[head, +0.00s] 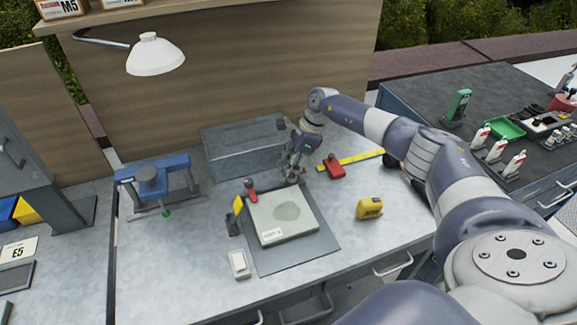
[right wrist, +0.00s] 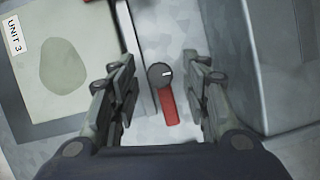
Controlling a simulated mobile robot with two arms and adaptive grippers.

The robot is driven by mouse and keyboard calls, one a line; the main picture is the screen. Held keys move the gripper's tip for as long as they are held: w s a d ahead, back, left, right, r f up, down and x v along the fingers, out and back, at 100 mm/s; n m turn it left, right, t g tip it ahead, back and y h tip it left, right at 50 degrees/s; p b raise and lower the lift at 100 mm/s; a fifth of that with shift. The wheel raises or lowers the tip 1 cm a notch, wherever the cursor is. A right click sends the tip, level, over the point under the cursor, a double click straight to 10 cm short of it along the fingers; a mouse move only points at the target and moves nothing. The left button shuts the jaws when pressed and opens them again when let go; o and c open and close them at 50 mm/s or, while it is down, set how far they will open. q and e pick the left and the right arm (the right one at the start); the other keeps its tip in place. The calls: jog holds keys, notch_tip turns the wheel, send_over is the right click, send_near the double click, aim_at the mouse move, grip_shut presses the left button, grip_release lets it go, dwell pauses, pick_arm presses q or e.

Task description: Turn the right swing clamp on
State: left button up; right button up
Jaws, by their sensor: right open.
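The right swing clamp shows in the right wrist view as a red arm (right wrist: 169,106) with a round dark knob (right wrist: 160,75) at one end. The red arm lies alongside the board's edge, apart from the board. My right gripper (right wrist: 163,100) is open and points down, with one finger on each side of the clamp; contact cannot be told. In the head view my right gripper (head: 292,176) is at the board's far edge and largely hides this clamp. The pale board (head: 285,222) has a green patch and a label. Another red clamp (head: 251,190) is at its far left corner. My left gripper is out of view.
A grey box (head: 245,152) stands close behind my right gripper. A red object (head: 333,168) lies by a yellow ruler (head: 362,158) to the right. A yellow tape measure (head: 369,209), a blue vise (head: 152,182) and a lamp (head: 155,55) are around. The bench's front right is clear.

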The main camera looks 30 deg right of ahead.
jog(key=c, duration=0.8)
grip_shut()
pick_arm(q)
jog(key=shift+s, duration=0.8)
